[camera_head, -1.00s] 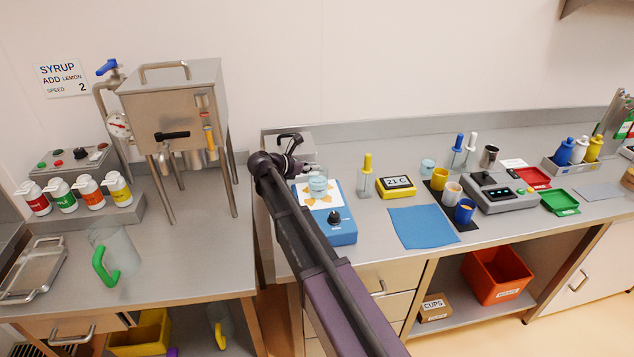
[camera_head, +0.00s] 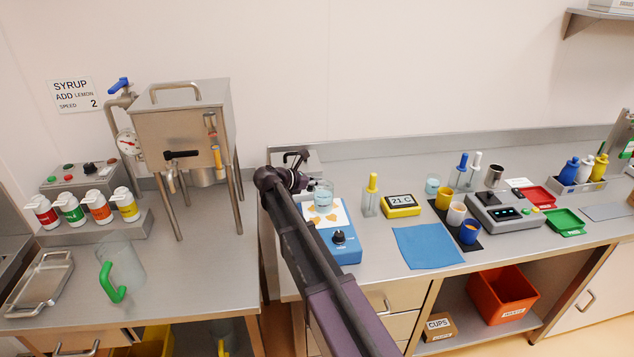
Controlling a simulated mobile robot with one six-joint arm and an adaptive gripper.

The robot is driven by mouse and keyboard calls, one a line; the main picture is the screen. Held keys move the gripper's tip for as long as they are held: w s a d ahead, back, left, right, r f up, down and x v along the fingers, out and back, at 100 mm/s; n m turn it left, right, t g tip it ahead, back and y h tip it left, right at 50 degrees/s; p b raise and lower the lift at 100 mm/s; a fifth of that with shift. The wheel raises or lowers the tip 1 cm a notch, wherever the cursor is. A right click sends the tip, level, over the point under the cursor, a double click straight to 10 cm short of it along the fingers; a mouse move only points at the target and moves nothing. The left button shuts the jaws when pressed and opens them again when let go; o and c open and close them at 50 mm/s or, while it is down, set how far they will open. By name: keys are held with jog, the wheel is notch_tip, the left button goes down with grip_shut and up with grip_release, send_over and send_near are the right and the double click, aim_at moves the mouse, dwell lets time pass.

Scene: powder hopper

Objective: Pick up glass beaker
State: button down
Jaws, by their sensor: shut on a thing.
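A glass beaker (camera_head: 323,194) with pale blue contents is upright above the white top of a blue stirrer unit (camera_head: 338,242). My gripper (camera_head: 311,187) reaches it from the left and is shut on it, though the fingers are small and partly hidden by my arm. The beaker appears raised slightly off the plate. A second small glass vessel with pale blue contents (camera_head: 433,187) stands further right on the counter.
A blue mat (camera_head: 428,247) lies bare in front. A steel hopper (camera_head: 182,128) stands on the left table.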

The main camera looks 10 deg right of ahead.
jog(key=shift+r+p, duration=0.95)
jog(key=shift+r, duration=0.15)
jog(key=s+d, duration=0.2)
jog(key=s, duration=0.5)
jog(key=s+d+r+p, duration=0.1)
jog(key=s+d, duration=0.1)
jog(key=s, duration=0.6)
jog(key=shift+d, duration=0.35)
jog(key=shift+s, duration=0.15)
jog(key=shift+a, duration=0.1)
